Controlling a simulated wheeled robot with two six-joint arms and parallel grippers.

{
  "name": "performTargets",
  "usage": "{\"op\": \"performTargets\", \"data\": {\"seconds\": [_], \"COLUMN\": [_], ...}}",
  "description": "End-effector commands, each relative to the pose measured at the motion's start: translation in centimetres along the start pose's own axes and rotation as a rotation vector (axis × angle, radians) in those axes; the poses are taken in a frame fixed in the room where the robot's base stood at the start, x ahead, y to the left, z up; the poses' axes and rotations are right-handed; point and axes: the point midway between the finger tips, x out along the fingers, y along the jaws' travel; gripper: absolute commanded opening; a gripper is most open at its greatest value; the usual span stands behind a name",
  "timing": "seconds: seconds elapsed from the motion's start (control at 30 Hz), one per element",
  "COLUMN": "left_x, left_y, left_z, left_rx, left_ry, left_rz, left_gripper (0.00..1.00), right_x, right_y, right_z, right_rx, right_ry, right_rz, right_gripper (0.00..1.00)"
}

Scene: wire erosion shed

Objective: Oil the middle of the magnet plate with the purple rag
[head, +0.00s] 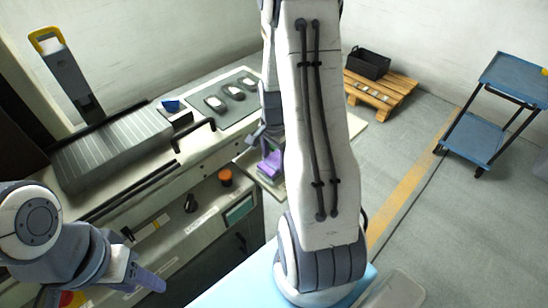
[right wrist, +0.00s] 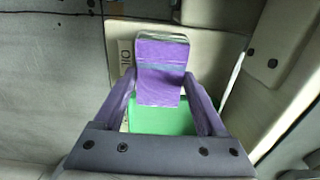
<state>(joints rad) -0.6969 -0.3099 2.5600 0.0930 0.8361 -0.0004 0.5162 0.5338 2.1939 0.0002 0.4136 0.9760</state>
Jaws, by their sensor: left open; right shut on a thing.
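The magnet plate (head: 112,147) appears to be the grey ribbed block on the machine bed at the left of the head view. The purple rag (head: 270,164) is folded and hangs over a small cream side shelf. My right gripper (head: 268,148) is shut on the rag, partly hidden behind my right arm. My left gripper (head: 150,282) is open and empty at the lower left, in front of the machine.
A yellow-topped grey column (head: 65,72) stands behind the plate. A small blue object (head: 171,105) and a dark panel with several pale-topped pieces (head: 232,91) lie to its right. A black crate (head: 368,63) on a pallet and a blue cart (head: 490,115) stand on the right.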

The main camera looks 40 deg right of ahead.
Motion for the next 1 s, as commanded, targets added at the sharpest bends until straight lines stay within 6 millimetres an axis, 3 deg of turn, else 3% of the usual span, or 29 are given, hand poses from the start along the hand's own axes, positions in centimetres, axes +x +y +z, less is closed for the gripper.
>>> {"op": "performTargets", "data": {"seconds": [1.0], "left_x": [0.43], "left_y": [-0.03], "left_z": [0.02], "left_rx": [0.0], "left_ry": [0.0], "left_rz": [0.0], "left_gripper": [0.5], "right_x": [0.76], "right_y": [0.01], "right_z": [0.0], "right_rx": [0.0], "right_ry": [0.0], "right_rz": [0.0], "right_gripper": [0.29]}}
